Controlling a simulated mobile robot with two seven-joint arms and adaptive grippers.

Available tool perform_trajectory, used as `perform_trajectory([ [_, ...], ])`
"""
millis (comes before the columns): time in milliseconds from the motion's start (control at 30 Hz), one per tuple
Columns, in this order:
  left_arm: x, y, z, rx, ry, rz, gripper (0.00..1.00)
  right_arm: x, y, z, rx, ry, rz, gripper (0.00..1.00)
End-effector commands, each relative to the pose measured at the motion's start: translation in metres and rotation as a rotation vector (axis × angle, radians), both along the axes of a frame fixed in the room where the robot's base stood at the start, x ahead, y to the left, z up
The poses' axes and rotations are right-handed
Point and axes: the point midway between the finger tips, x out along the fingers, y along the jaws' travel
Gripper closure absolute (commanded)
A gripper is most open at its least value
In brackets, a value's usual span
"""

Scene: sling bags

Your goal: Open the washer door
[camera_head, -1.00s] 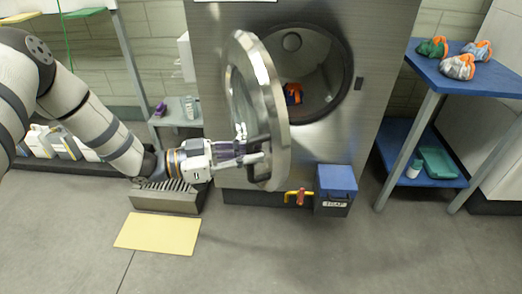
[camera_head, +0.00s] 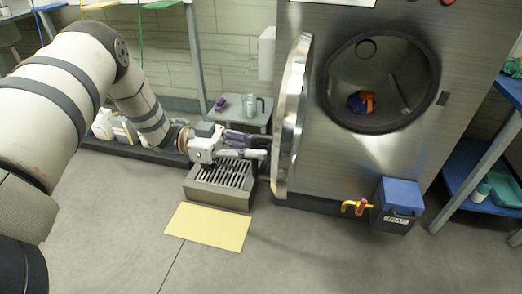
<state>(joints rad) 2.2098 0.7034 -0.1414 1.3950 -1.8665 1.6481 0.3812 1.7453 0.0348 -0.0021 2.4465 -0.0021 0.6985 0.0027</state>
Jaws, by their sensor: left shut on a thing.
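The washer (camera_head: 390,165) is a brushed-steel front-loader with a dark round opening (camera_head: 405,90). An orange and blue item (camera_head: 361,102) lies inside the drum. The round washer door (camera_head: 291,115) stands swung out on the left of the opening and shows nearly edge-on. My left gripper (camera_head: 262,148) reaches in from the left and is shut at the lower part of the door, on its handle. The handle itself is mostly hidden by the fingers and the door rim. My right gripper is not in view.
A blue-lidded box marked TRAP (camera_head: 399,205) and a yellow valve with a red part (camera_head: 357,207) are low on the washer's front. A floor grate (camera_head: 222,184) and yellow mat (camera_head: 208,227) lie below my left arm. A blue-shelved table (camera_head: 480,175) stands right. Grey floor in front is clear.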

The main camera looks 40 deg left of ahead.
Motion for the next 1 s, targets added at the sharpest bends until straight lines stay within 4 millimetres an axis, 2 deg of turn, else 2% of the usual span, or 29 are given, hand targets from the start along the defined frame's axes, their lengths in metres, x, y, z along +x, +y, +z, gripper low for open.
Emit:
perform_trajectory([
  [433,-0.001,0.002,-0.001,0.001,0.001,0.0,1.0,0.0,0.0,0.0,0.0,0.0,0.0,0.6],
  [467,-0.001,0.002,-0.001,0.001,0.001,0.0,0.8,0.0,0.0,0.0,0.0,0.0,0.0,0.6],
  [533,-0.001,0.002,-0.001,0.001,0.001,0.0,0.65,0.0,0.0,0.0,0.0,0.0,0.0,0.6],
  [867,-0.001,0.005,0.0,0.001,0.0,0.002,0.65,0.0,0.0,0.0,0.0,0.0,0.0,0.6],
  [1000,-0.012,0.03,-0.001,0.002,0.0,0.003,0.65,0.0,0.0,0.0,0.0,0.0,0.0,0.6],
])
